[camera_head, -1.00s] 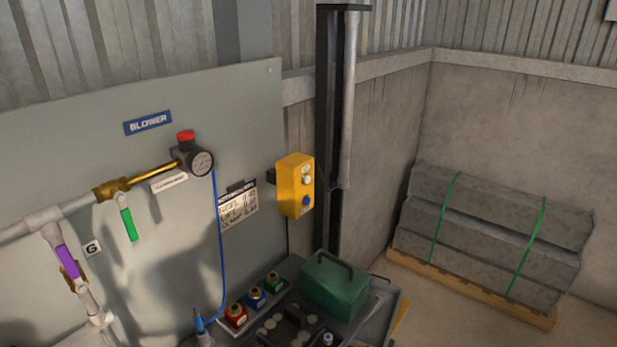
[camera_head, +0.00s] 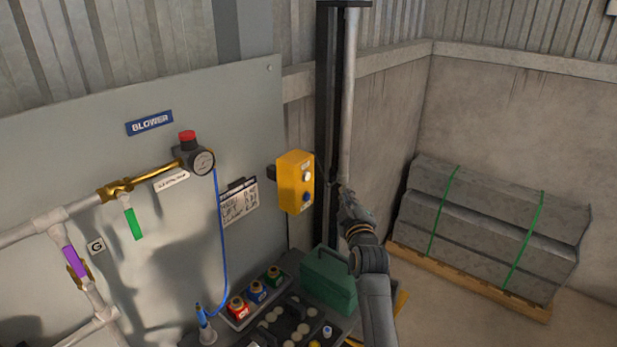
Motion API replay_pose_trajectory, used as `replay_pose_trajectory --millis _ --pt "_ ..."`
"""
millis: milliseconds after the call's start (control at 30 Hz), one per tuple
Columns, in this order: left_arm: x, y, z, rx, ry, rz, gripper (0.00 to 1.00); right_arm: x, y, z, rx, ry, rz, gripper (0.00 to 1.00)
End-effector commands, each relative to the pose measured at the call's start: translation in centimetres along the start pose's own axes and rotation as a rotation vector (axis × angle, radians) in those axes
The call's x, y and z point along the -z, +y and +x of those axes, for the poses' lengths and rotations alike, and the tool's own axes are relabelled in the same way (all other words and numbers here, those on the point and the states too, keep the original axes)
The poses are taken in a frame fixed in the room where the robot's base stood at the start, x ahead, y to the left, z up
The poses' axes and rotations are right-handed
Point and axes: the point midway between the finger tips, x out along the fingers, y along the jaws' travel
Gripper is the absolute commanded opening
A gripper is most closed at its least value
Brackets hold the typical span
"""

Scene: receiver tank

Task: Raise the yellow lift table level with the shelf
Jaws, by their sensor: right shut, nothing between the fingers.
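A yellow control box (camera_head: 295,183) is mounted by the dark post, with a white button (camera_head: 307,177) above a blue button (camera_head: 306,197). My right gripper (camera_head: 343,190) is shut and empty, to the right of the box and a little apart from it in the picture. Its arm comes up from the bottom. A small bit of yellow (camera_head: 401,302) shows beside my arm at the lower right of the bench; I cannot tell whether it is the lift table. No shelf is identifiable. My left gripper is not in view.
A dark bench top holds a green case (camera_head: 328,281), several coloured fittings and round parts. A grey panel (camera_head: 60,140) carries pipes, a gauge (camera_head: 203,162) and a blue hose (camera_head: 222,250). Strapped grey slabs (camera_head: 485,225) lie on a pallet at right.

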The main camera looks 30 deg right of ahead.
Motion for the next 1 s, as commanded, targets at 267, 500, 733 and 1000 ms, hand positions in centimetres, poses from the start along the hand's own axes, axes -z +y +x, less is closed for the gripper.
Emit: replay_pose_trajectory --millis 267,500,733,1000 --pt "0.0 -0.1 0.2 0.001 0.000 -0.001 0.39 0.1 -0.3 0.1 0.002 0.000 0.002 0.00" --pt "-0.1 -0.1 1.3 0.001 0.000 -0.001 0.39 1.2 -1.6 1.8 0.002 0.001 0.007 0.00" --pt "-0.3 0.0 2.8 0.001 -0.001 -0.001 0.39 2.9 -3.4 4.1 0.003 0.000 0.005 0.00" --pt "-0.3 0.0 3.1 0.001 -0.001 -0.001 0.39 4.2 -4.4 5.8 0.003 -0.001 0.002 0.00"
